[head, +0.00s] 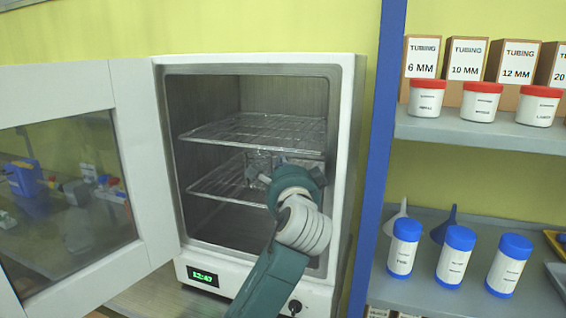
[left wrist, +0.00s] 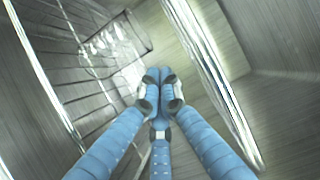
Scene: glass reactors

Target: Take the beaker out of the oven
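The oven (head: 348,150) stands open, with two wire racks inside. A clear glass beaker (head: 258,160) is on the lower rack (head: 212,185), partly hidden behind my left gripper (head: 262,174). In the left wrist view the beaker (left wrist: 118,45) is up and to the left of the blue fingertips (left wrist: 159,82), over the rack wires. My left arm reaches into the oven from the front. The left fingertips are drawn together with nothing visible between them. Whether they touch the beaker is unclear, but it is not between them. My right gripper is not in view.
The oven door (head: 145,160) is swung open to the left. The upper rack (head: 255,132) lies above my gripper. A blue post (head: 376,160) and shelves with red-lidded jars (head: 482,102) and blue-capped bottles (head: 456,256) stand to the right.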

